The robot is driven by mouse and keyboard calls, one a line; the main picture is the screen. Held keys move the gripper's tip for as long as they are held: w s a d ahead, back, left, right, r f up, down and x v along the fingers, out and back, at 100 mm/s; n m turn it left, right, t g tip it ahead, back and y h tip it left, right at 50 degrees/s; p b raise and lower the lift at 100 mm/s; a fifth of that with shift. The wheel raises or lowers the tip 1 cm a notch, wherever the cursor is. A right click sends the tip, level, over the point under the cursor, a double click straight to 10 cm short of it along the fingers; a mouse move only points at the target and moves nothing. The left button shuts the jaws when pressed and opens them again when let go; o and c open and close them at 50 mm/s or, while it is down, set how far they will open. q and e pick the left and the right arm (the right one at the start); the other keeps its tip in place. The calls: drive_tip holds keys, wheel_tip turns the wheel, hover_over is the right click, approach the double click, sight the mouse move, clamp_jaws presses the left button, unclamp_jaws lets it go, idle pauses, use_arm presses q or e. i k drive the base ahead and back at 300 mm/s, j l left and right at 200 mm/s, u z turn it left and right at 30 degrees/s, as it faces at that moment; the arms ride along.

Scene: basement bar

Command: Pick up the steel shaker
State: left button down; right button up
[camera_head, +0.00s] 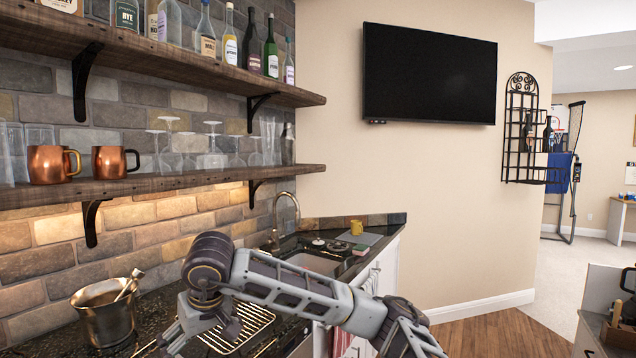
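I cannot make out a steel shaker for sure. A tall, dark, shiny vessel (287,146) stands at the right end of the lower shelf, too small to name. A metal bucket (107,318) with a scoop leaning out of it stands on the dark counter at the lower left. My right arm comes in from the bottom, right of the middle, and bends down at the wrist over the counter. My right gripper (172,340) is low, to the right of the bucket. Its fingertips are partly cut off by the bottom edge, and nothing is visibly held. My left gripper is out of view.
A drip rack (240,326) lies under my wrist. The lower shelf (160,184) holds copper mugs and glasses. Open floor (506,334) lies at the right.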

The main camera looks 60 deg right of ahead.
sight(288, 139)
drive_tip(key=z, duration=1.7)
